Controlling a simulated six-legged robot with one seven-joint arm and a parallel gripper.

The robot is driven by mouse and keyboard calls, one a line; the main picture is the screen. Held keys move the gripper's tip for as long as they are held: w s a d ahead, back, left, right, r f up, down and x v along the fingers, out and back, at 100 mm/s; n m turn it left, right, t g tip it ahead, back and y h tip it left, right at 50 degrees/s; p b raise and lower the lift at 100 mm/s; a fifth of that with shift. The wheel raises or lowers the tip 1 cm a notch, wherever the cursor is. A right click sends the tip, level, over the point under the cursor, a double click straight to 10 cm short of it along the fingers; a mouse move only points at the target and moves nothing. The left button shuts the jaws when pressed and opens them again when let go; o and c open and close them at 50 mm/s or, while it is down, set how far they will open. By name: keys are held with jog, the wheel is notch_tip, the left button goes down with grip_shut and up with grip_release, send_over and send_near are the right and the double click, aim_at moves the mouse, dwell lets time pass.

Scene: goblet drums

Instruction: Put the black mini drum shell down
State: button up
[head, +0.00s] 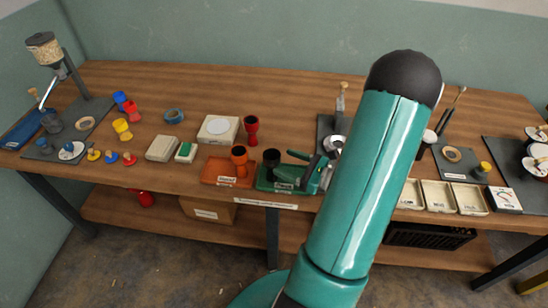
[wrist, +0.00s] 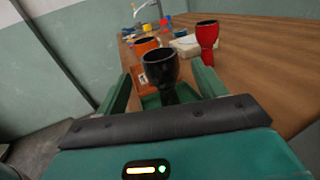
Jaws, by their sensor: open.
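The black mini drum shell (head: 271,158) stands upright on the green tray (head: 262,183) near the table's front edge. In the wrist view the black shell (wrist: 160,68) shows its wide cup on top, with its foot over the green tray (wrist: 152,101). My gripper (head: 288,170) is open at the right of the shell in the head view. In the wrist view its two green fingers (wrist: 162,78) lie on either side of the shell, with gaps showing beside the cup. The exact contact at the stem is hard to see.
An orange shell (head: 240,155) stands on the orange tray (head: 222,179) just left. A red shell (head: 251,126) stands behind, beside a white box (head: 205,137). Small coloured drum parts and pale blocks lie farther left. My arm hides the table's middle right.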

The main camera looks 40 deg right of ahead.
jog(key=v, duration=0.5)
jog(key=w+a+r+n+g+y, duration=0.2)
jog(key=a+r+n+g, duration=0.2)
jog(key=a+n+g, duration=0.5)
jog(key=w+a+r+n+g+y, duration=0.2)
jog(key=a+r+n+g, duration=0.4)
jog(key=a, duration=0.6)
jog(key=s+a+r+n+t+h, duration=0.3)
jog(key=a+r+n+h, duration=0.6)
jog(key=n, duration=0.8)
jog(key=shift+s+a+r+h, duration=0.2)
jog(key=shift+r+h, duration=0.1)
jog(key=shift+r, duration=0.5)
